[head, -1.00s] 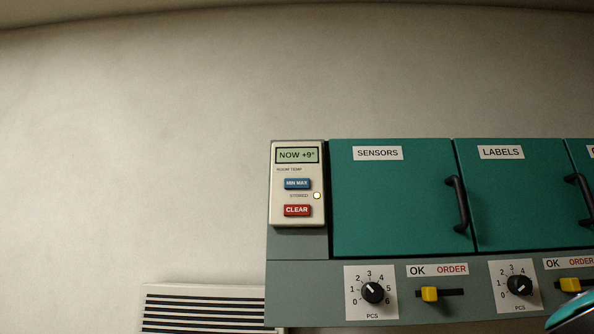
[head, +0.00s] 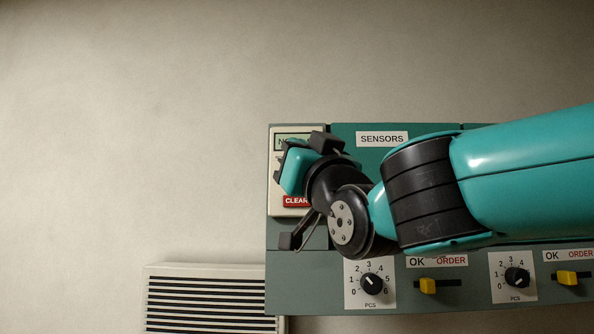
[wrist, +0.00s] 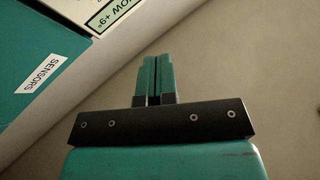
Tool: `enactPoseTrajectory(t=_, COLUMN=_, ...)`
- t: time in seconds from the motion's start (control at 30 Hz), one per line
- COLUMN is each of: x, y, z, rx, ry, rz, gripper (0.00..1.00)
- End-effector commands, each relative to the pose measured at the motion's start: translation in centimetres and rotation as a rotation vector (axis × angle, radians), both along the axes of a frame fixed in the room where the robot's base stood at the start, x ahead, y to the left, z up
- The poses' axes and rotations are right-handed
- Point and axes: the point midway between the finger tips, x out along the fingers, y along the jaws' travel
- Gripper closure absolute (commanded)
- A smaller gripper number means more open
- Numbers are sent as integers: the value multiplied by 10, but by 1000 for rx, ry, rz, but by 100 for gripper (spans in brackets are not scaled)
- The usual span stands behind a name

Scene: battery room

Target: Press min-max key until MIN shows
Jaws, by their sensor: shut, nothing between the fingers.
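The room-temperature unit (head: 275,212) is a pale panel at the left end of the green cabinet. My gripper and wrist are in front of it in the head view and hide the blue MIN MAX key. Part of the display (head: 281,141) and the red CLEAR key (head: 294,201) show beside my wrist. In the wrist view the display (wrist: 108,14) reads "NOW +9°", cut by the top edge. My gripper (wrist: 154,60) is shut and empty, its teal fingers together.
The SENSORS door (head: 350,136) is right of the unit, largely behind my arm. Below are dials (head: 371,283) and yellow OK/ORDER sliders (head: 428,286). A slatted vent (head: 212,300) is at lower left. The wall on the left is bare.

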Motion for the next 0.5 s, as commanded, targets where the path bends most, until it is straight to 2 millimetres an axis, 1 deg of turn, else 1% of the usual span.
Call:
enactPoseTrajectory(t=0.17, x=1, y=0, z=0, rx=-2, ry=1, rz=-1, gripper=100)
enactPoseTrajectory(t=0.27, x=7, y=-1, z=2, rx=-2, ry=2, rz=-2, gripper=100)
enactPoseTrajectory(t=0.37, x=17, y=0, z=3, rx=-4, ry=4, rz=-3, gripper=100)
enactPoseTrajectory(t=0.5, x=37, y=-2, z=5, rx=-3, ry=5, rz=-4, gripper=100)
